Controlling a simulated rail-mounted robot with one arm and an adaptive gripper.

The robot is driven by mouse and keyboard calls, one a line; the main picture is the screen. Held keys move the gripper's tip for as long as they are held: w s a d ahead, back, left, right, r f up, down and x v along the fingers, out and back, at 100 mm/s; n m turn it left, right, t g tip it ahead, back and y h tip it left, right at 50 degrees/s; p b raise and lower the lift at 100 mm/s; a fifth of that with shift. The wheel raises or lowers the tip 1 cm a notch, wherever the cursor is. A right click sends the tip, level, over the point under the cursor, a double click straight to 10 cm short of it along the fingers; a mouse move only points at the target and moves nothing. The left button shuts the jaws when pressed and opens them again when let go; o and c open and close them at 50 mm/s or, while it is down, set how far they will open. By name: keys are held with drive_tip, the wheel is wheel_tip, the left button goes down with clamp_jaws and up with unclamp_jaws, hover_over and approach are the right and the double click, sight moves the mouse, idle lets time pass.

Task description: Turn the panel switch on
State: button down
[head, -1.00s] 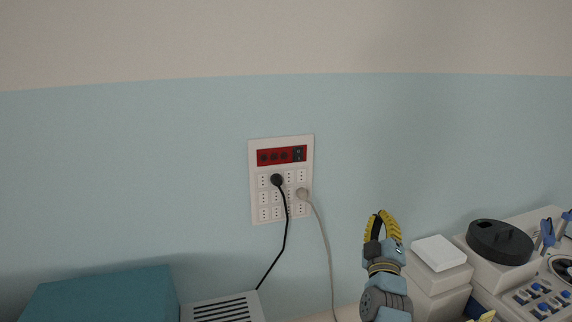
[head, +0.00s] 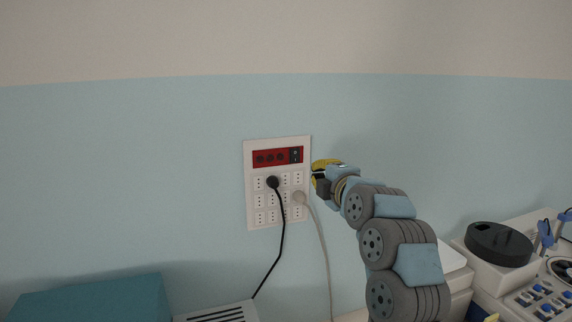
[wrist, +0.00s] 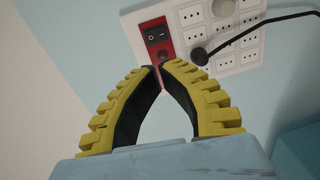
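The white wall panel (head: 249,190) has a red strip (head: 276,157) along its top, with a black rocker switch (head: 295,155) at the strip's right end. In the wrist view the switch (wrist: 155,35) lies just beyond my fingertips, on the red strip (wrist: 163,54). I cannot tell its position. My gripper (wrist: 160,67) has yellow ribbed fingers with the tips together and nothing between them. In the head view my gripper (head: 316,170) is beside the panel's right edge, a little below the switch. A gap to the wall seems to remain, and I see no contact.
A black plug (head: 272,182) and a grey plug (head: 299,197) sit in the panel's sockets, with cables hanging down. A teal box (head: 95,297) and a vented white box (head: 222,313) are below left. A device with a round black lid (head: 499,244) stands at right.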

sight(293, 159)
drive_tip(key=shift+s+a+r+n, duration=0.2)
drive_tip(key=shift+a+r+n, duration=0.05)
drive_tip(key=shift+a+n, duration=0.05)
drive_tip(key=shift+w, duration=0.1)
drive_tip(key=shift+p+x, duration=2.1)
drive_tip(key=shift+x, duration=4.7)
drive_tip(key=shift+a+f, duration=0.1)
drive_tip(key=shift+f, duration=0.15)
